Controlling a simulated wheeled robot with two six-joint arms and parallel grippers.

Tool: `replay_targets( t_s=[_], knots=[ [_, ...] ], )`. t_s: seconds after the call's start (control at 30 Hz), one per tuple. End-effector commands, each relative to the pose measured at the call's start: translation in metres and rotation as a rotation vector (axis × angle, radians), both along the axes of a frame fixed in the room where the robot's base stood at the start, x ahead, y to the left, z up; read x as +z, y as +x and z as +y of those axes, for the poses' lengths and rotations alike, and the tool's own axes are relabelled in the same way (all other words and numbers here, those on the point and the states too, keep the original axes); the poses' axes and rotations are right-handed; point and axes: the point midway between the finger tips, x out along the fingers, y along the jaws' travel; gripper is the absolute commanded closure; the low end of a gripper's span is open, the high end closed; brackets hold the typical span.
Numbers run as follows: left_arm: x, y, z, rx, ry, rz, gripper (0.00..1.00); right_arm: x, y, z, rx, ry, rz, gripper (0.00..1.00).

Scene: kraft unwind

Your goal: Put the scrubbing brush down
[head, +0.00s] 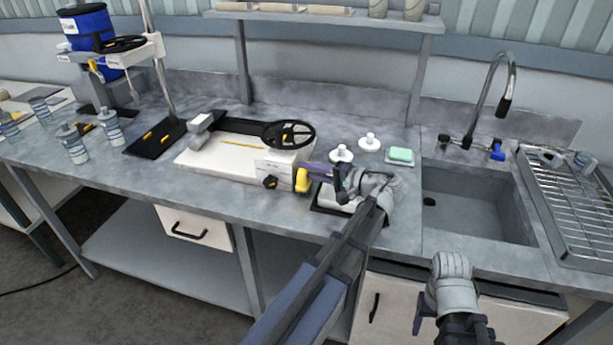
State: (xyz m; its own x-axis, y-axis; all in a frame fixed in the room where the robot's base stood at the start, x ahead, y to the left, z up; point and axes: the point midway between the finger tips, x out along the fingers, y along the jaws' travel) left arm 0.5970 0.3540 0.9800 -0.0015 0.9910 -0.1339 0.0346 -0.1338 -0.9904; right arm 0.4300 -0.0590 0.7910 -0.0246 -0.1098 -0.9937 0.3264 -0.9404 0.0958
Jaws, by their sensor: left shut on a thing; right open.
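My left gripper (342,183) is over the counter, left of the sink. It is shut on what looks like the scrubbing brush, with a dark purple handle (318,170) and a yellow end (303,181). The brush is at the right front corner of a white machine and above the left part of a dark-rimmed white pad (332,203). The gripper hides part of the brush and pad. I cannot tell whether the brush touches anything below. My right gripper (426,312) is open, low in front of the sink cabinet; its fingers are hard to make out.
The white machine (225,155) with a black handwheel (288,135) stands to the left. Two white knobbed pieces (369,142) and a green soap bar (401,155) are behind the gripper. The sink (465,195), tap (495,100) and wire rack (575,205) are right. Bottles (72,145) stand far left.

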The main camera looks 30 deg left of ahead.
Motion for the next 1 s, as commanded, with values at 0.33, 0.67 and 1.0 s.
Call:
replay_targets(
  t_s=[0.33, 0.67, 1.0],
  knots=[
    [-0.0033, -0.0001, -0.0008, 0.0, 0.001, 0.0, 1.0, -0.0034, 0.0, 0.0, 0.0, 0.0, 0.0, 0.38],
    [-0.0036, -0.0001, -0.0006, 0.0, 0.0, 0.0, 0.48, -0.0035, 0.0, 0.0, 0.0, 0.0, 0.0, 0.38],
    [0.0024, 0.0001, -0.0012, -0.001, 0.0, 0.0, 0.48, 0.0024, -0.0001, 0.0, 0.0, 0.0, 0.0, 0.38]
  ],
)
